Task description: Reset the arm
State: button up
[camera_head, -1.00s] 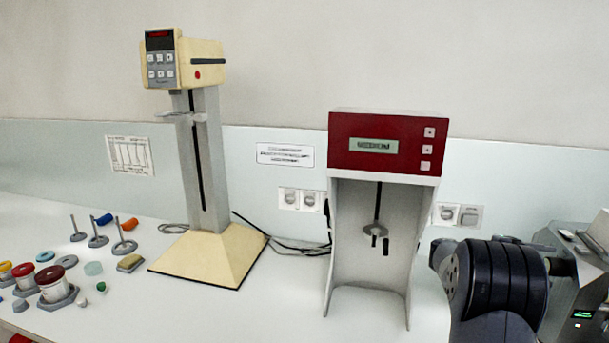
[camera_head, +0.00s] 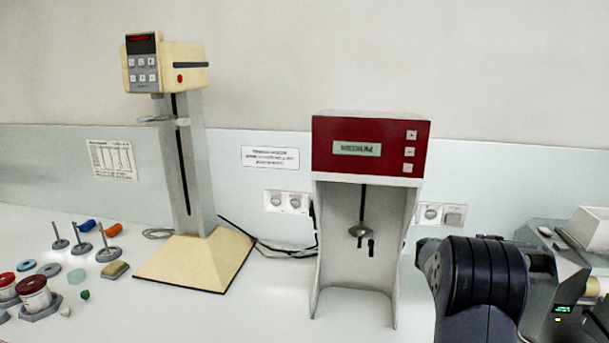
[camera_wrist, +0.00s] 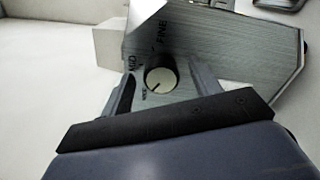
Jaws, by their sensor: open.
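My gripper (camera_wrist: 161,74) shows in the wrist view with its two grey fingers spread apart. A round cream knob (camera_wrist: 160,76) with a dark rim appears between the fingers. I cannot tell how far the fingertips are from it. The knob sits on a brushed-metal panel (camera_wrist: 235,55) printed with "FINE" and "MID". Beside the arm is a grey machine (camera_head: 570,270) with a small green display (camera_head: 563,309), partly hidden by the arm.
A red-topped device (camera_head: 370,147) stands left of my arm. A cream stand mixer (camera_head: 190,265) is farther left. Spindles, lidded jars (camera_head: 36,298) and small parts lie at the far left. A white box (camera_head: 588,231) is at the right edge. Bare counter lies before the mixer.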

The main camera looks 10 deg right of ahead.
jog(key=m, duration=0.7)
jog(key=m+b, duration=0.1)
jog(key=m, duration=0.7)
jog(key=m+b, duration=0.1)
jog(key=m, duration=0.7)
jog(key=shift+w+a+f, duration=0.1)
jog(key=shift+w+f, duration=0.1)
jog(key=shift+w, duration=0.05)
jog(key=shift+f+m, duration=0.1)
jog(key=shift+m, duration=0.2)
